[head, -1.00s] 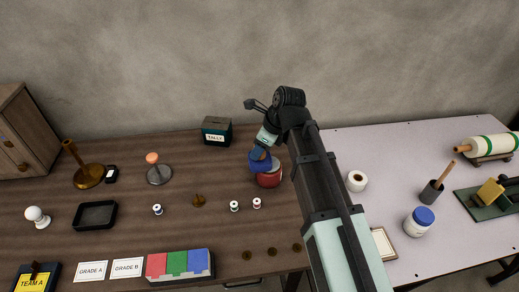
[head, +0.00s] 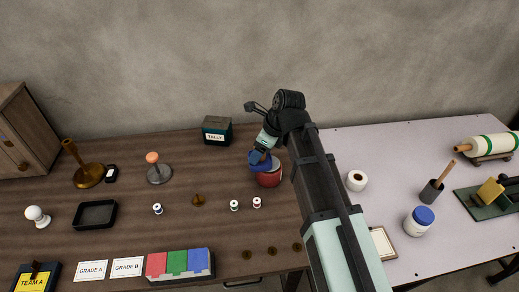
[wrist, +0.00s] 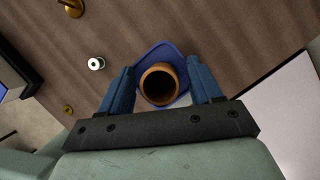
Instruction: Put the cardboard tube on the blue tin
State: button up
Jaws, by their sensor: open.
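The cardboard tube (wrist: 160,67) shows from above in the wrist view as a brown ring with a dark hollow. It stands between the two blue fingers of my gripper (wrist: 161,73), which are open, with one finger on each side. The blue tin (wrist: 158,50) shows behind and below the tube, and the tube appears to be over it. Whether the tube's base touches the tin is hidden. In the head view my gripper (head: 263,153) is right over the blue tin (head: 256,165), and the tube cannot be made out clearly there.
A red tin (head: 269,180) is against the blue tin's front right. The dark tally box (head: 217,130) stands behind to the left. A white roll (head: 357,181) is on the pale table to the right.

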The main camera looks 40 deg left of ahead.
jog(key=v, duration=1.2)
jog(key=shift+r, duration=0.15)
